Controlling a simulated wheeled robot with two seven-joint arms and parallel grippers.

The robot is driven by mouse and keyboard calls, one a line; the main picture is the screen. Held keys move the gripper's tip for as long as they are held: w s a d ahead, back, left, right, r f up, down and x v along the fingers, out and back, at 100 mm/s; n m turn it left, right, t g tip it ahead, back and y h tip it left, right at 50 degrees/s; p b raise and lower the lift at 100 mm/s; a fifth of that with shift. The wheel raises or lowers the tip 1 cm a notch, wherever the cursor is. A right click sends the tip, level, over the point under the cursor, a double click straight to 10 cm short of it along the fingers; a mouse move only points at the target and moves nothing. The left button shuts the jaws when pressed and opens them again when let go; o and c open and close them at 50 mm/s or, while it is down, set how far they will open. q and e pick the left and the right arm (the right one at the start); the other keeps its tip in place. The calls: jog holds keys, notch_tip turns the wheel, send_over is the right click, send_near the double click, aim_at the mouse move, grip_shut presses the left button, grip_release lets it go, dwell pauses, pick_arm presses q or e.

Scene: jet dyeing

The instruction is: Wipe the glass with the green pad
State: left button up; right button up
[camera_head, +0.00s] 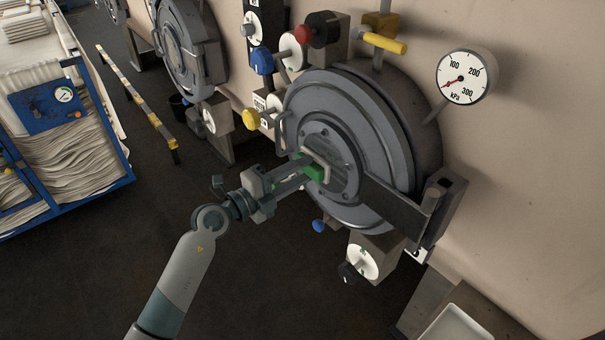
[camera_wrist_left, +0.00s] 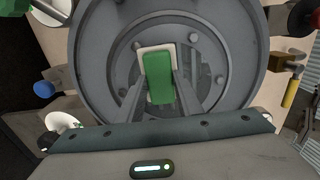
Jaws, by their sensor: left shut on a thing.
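The green pad (camera_head: 314,172) is between the fingertips of my left gripper (camera_head: 303,172), which is shut on it. The pad (camera_wrist_left: 160,77) has a pale backing on its far side in the left wrist view. It is in front of the round glass (camera_head: 338,152) in the middle of the grey machine door. The glass (camera_wrist_left: 190,62) also shows behind the pad in the wrist view, ringed by bolts. The pad is at or very near the glass; I cannot tell whether it touches. My right gripper is not in view.
A dark hinge arm (camera_head: 398,207) crosses the door's lower right. Valves with coloured knobs, a yellow one (camera_head: 250,118) among them, surround the door. A pressure gauge (camera_head: 466,77) is at upper right. A blue cart (camera_head: 60,130) stands left, with open floor between.

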pick_arm(q)
jog(key=shift+w+a, duration=0.85)
jog(key=shift+w, duration=0.3)
jog(key=p+v, duration=0.1)
jog(key=v, duration=0.5)
jog(key=shift+p, duration=0.3)
jog(key=p+v, duration=0.1)
jog(key=v, duration=0.2)
dwell(0.3)
dwell(0.4)
